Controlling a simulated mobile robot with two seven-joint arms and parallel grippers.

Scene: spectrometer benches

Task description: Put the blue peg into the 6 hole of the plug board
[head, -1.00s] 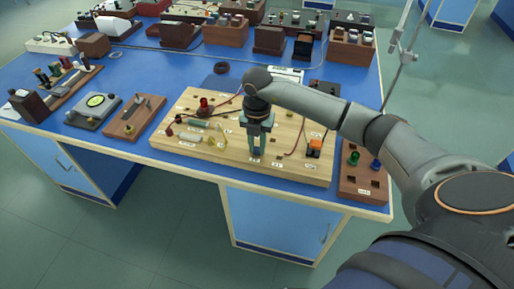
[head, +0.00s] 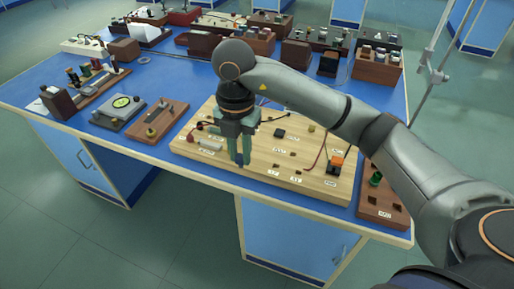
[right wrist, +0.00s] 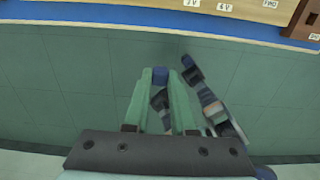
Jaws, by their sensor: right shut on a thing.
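My right gripper (head: 239,161) points down near the front edge of the wooden plug board (head: 310,187), left of its front row of holes. Its fingers are shut on the blue peg (head: 239,160), whose lower end shows between the fingertips. In the right wrist view the blue peg (right wrist: 160,76) sits between the green finger pads, with floor behind it. The board's front strip (right wrist: 240,9) runs along the top of that view, apart from the peg. My left gripper is not in view.
An orange-topped part (head: 336,162) and wires stand on the board's right side. A brown peg rack (head: 379,206) with a green peg lies right of it, partly behind my arm. A brown key block (head: 153,121) stands left. The blue bench's front edge (head: 225,178) is close.

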